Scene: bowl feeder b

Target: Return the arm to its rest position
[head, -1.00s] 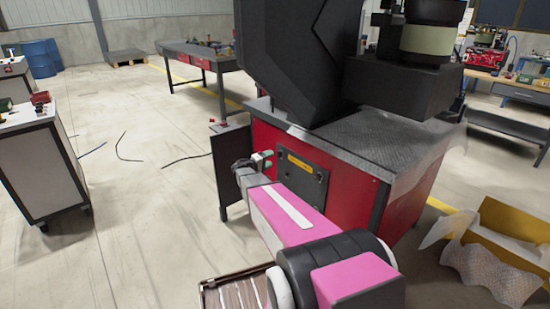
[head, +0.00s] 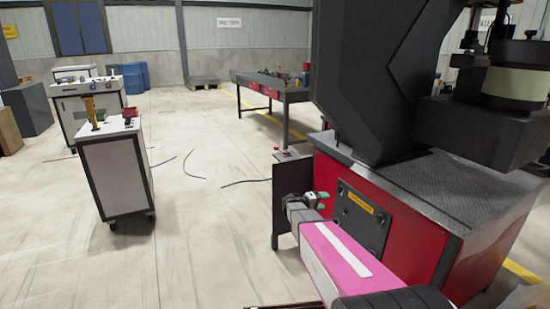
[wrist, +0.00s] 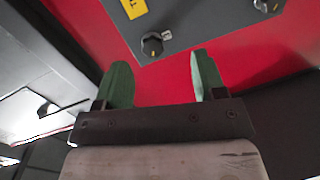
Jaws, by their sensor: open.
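My gripper (head: 318,200) is at the end of my pink arm, in front of the red machine base (head: 398,245) in the head view. In the wrist view my gripper (wrist: 160,85) shows two green fingers spread apart with nothing between them. Beyond the fingertips is the machine's red face with a dark control panel (wrist: 190,20) that carries knobs and a yellow label. The same panel (head: 361,218) shows in the head view, to the right of my gripper. I cannot tell the exact gap between fingers and panel.
A dark plate-like post (head: 291,195) stands just left of the machine, beside my gripper. A white cart (head: 115,175) stands at the left and a dark workbench (head: 275,90) behind. Thin cables (head: 195,165) lie on the floor.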

